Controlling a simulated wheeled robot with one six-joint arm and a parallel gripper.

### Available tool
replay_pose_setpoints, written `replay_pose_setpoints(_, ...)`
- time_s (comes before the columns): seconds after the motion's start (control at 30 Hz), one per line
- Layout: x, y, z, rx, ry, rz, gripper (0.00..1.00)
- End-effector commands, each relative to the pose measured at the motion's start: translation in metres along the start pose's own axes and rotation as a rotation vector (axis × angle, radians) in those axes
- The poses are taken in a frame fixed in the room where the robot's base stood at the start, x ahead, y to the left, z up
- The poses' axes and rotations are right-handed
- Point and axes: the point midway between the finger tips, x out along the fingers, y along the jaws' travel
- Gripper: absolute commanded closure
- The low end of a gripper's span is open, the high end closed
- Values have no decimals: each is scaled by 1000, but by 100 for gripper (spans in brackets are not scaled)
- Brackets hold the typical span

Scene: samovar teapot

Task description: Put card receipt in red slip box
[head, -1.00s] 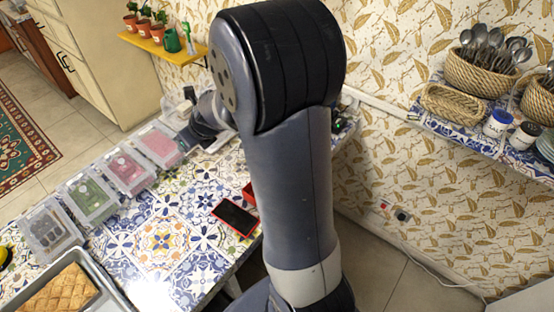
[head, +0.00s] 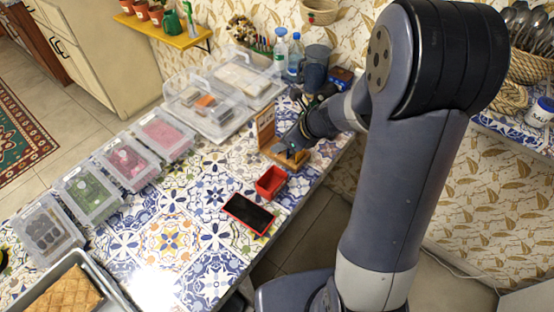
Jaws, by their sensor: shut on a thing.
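The red slip box (head: 271,182), small and open-topped, stands on the tiled counter near its right edge. My gripper (head: 291,151) is behind it and slightly to the right, low over the base of a small wooden stand (head: 265,128). It is shut on a small thin thing, which I take to be the card receipt; my fingers and the distance hide most of it. The gripper is apart from the red box. I cannot tell whether the held thing touches the stand.
A black device with a red frame (head: 248,213) lies in front of the red box. Clear lidded containers (head: 128,162) line the left edge, with a larger clear case (head: 210,103) behind. Bottles (head: 281,50) stand at the back. The patterned counter middle (head: 190,205) is clear.

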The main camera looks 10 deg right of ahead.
Motion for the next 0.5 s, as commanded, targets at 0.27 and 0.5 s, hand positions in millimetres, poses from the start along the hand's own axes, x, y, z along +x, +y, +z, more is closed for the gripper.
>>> replay_pose_setpoints(0.27, 30, 38, -16, -221, 1, 173, 72)
replay_pose_setpoints(0.5, 39, 38, -22, -226, 2, 176, 72)
